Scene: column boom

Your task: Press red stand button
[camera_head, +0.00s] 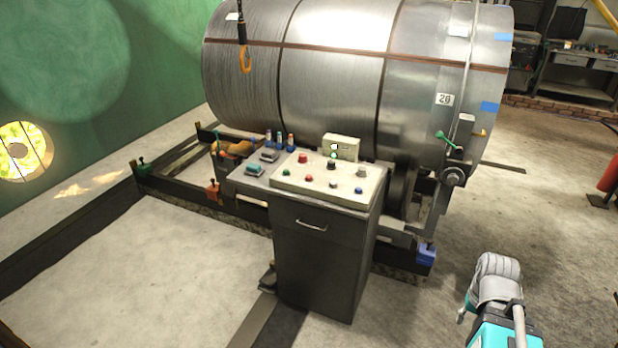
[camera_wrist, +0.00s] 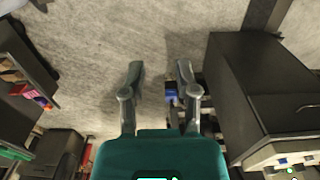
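A control stand (camera_head: 322,240) with a dark cabinet and a pale sloped button panel (camera_head: 345,196) stands in the middle of the head view. A larger red button (camera_head: 303,158) is at the panel's back left. A smaller red button (camera_head: 308,178) is near its front. My gripper (camera_wrist: 159,72) is open and empty in the wrist view, its two fingers apart over the floor. The stand's cabinet (camera_wrist: 265,90) is to its right there, with a bit of the panel at the lower right corner. My arm is at the lower right of the head view, apart from the stand.
A large metal drum (camera_head: 330,70) lies on a dark frame behind the stand. Other buttons, green, black and blue, sit close to the red ones. Floor between my arm and the stand is clear.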

